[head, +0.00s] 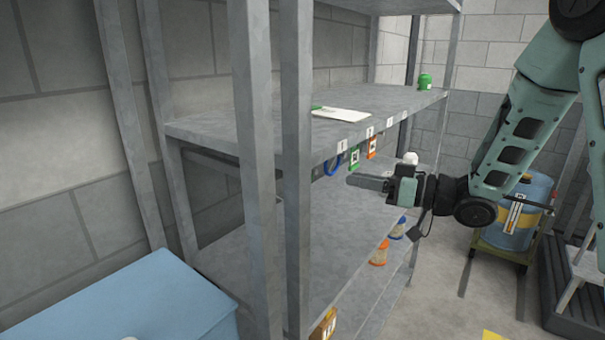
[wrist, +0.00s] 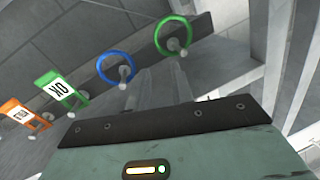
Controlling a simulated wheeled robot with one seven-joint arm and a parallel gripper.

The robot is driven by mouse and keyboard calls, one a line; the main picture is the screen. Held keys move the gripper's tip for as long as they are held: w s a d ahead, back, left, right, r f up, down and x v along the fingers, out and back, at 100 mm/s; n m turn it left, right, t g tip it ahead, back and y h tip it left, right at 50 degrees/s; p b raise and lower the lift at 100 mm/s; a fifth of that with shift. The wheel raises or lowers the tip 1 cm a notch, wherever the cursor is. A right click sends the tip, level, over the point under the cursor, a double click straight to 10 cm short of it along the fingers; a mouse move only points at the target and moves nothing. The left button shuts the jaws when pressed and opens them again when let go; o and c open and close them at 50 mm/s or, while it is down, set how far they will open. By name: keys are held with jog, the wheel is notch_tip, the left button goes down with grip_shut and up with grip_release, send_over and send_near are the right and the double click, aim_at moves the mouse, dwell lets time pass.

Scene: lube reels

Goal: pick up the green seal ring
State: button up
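The green seal ring (wrist: 158,37) hangs on a peg on a dark rail, at the upper middle of the wrist view. I cannot make it out clearly in the head view, where a shelf post stands in front of that end of the rail. My gripper (head: 352,181) is in front of the shelf rack, just below the upper shelf's edge. In the wrist view my gripper (wrist: 158,72) shows two fingers apart with nothing between them. The fingers point toward the rail, with the green ring ahead and slightly right. No contact shows.
A blue ring (wrist: 101,68) hangs left of the green one and shows in the head view (head: 327,169). Further along hang a green tag (wrist: 48,78) and an orange tag (wrist: 14,107). Shelf posts (head: 297,150) stand close left of my gripper. A lower shelf (head: 340,225) lies below.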

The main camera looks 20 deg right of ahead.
jog(key=p+x, duration=0.2)
jog(key=x, duration=0.7)
jog(key=shift+w+a+f+p, duration=0.2)
jog(key=shift+w+p, duration=0.1)
grip_shut()
